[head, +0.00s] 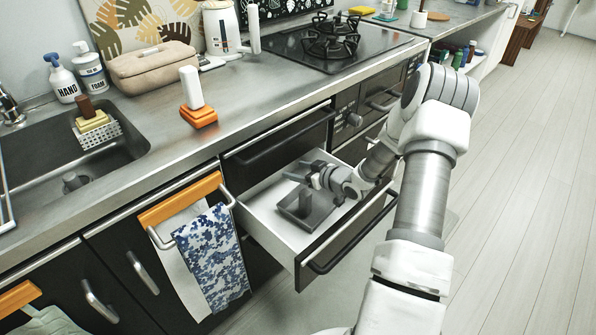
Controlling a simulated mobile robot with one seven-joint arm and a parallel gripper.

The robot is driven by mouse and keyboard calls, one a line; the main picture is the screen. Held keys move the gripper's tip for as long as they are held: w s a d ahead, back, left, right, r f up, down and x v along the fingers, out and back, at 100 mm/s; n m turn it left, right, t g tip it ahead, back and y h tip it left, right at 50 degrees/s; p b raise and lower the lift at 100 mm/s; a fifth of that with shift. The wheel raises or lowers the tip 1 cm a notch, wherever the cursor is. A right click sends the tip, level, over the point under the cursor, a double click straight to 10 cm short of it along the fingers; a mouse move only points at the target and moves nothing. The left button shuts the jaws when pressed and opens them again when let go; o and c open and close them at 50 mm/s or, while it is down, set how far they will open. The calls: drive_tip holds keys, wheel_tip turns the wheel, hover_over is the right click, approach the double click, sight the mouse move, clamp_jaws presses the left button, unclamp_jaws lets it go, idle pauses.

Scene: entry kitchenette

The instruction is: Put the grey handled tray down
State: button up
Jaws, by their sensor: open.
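The grey handled tray (309,219) is inside the open drawer (262,225), below the counter. My gripper (299,180) is open and reaches down into the drawer at the tray's upright handle part. Gripper and tray overlap in this view, so I cannot tell whether they touch. My gripper and wrist hide part of the tray and the drawer's far side.
The drawer front (345,240) with its bar handle sticks out over the floor. A blue patterned towel (212,255) hangs left of the drawer. On the counter stand an orange-and-white brush (197,100) and a beige case (155,67). A hob (335,45) lies behind. Floor at right is clear.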

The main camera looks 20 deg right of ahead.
drive_tip(key=p+v, duration=0.3)
drive_tip(key=v, duration=0.9)
drive_tip(key=shift+r, duration=0.3)
